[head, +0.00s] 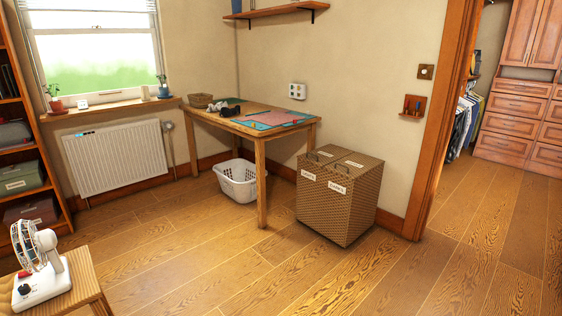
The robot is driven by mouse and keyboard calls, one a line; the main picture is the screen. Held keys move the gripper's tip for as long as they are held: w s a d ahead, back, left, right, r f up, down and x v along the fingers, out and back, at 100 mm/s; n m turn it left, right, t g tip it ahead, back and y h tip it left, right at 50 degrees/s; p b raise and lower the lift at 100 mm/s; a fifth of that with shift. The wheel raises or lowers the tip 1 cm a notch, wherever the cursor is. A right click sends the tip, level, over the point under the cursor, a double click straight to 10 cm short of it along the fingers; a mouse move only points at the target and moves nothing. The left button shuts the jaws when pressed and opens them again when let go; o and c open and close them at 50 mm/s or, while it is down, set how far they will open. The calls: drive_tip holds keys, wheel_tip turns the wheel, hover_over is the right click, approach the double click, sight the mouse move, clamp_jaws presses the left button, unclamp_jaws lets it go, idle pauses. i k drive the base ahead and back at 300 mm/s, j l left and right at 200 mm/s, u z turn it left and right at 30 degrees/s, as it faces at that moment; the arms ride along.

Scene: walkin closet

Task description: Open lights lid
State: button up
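A brown woven laundry hamper (335,215) stands on the floor in the middle right of the head view, against the wall. Its top has two lids side by side, a left lid (322,151) and a right lid (357,160), and both look shut. Each has a dark handle near the front edge. White labels are on the front, one under each lid, and small white tags lie on top. My gripper is not in view.
A wooden table (262,137) stands left of the hamper, with a white basket (237,181) beneath it. A door frame (437,140) is to the right. A fan (38,265) sits on a wooden stool at the lower left. The floor before the hamper is clear.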

sight(321, 157)
drive_tip(key=i, duration=2.55)
drive_tip(key=i+u, duration=0.15)
drive_tip(key=i, duration=0.4)
drive_tip(key=i+u, duration=0.1)
drive_tip(key=i, duration=0.4)
drive_tip(key=i+l+u, duration=0.15)
drive_tip(key=i, duration=0.4)
drive_tip(key=i+l+u, duration=0.1)
drive_tip(key=i, duration=0.4)
drive_tip(key=i+l+u, duration=0.3)
drive_tip(key=i, duration=0.05)
